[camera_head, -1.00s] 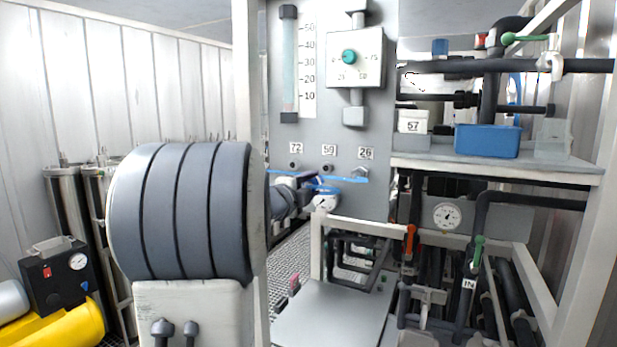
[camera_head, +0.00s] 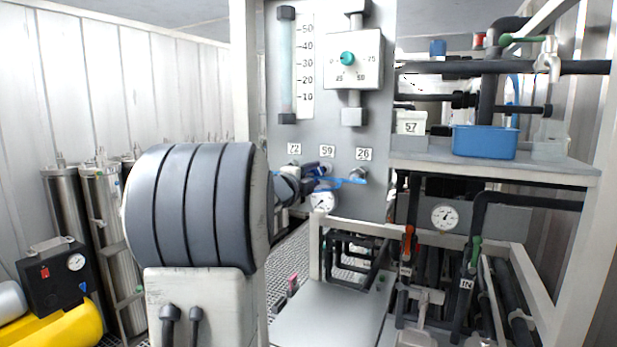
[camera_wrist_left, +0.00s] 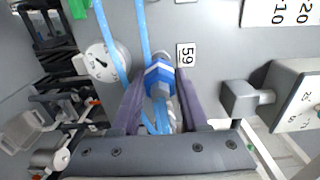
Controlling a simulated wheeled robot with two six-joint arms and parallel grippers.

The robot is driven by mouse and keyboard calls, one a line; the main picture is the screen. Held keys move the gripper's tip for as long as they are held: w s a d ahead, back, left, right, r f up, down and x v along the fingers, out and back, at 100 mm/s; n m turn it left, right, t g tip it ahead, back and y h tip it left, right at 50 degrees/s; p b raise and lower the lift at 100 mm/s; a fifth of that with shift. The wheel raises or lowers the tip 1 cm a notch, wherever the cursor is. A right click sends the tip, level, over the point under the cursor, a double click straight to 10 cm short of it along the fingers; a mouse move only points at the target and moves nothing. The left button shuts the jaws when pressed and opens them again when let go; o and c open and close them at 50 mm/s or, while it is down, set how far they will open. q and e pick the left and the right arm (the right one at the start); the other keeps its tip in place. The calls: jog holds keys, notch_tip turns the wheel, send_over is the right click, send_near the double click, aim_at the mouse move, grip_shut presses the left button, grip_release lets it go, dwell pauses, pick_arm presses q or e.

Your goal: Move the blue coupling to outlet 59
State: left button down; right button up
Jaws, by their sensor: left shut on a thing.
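The blue coupling (camera_wrist_left: 158,76) sits between the purple-grey fingers of my left gripper (camera_wrist_left: 162,108) in the left wrist view, and the fingers are shut on it. Its front end points at the panel beside the 59 label (camera_wrist_left: 186,55). I cannot tell whether it touches the outlet, which it hides there. In the head view my left gripper (camera_head: 318,174) is just below the 59 label (camera_head: 327,151). The dark outlet 59 (camera_head: 327,166) shows partly behind it. A blue hose (camera_wrist_left: 110,40) runs across the panel near the coupling. My right gripper is not in view.
Outlets 72 (camera_head: 293,163) and 26 (camera_head: 358,173) flank outlet 59. A round gauge (camera_head: 322,201) is just below the gripper. A white valve box (camera_head: 354,60) is above. A shelf with a blue bin (camera_head: 484,141) stands at right.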

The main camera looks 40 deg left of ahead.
aim_at(319, 172)
pick_arm(q)
jog(key=shift+x, duration=1.15)
jog(key=shift+b, duration=0.35)
dwell(1.4)
jog(key=shift+w+a, duration=0.1)
jog(key=shift+w, duration=0.45)
jog(key=shift+c, duration=1.7)
grip_release()
jog(key=shift+s, duration=0.1)
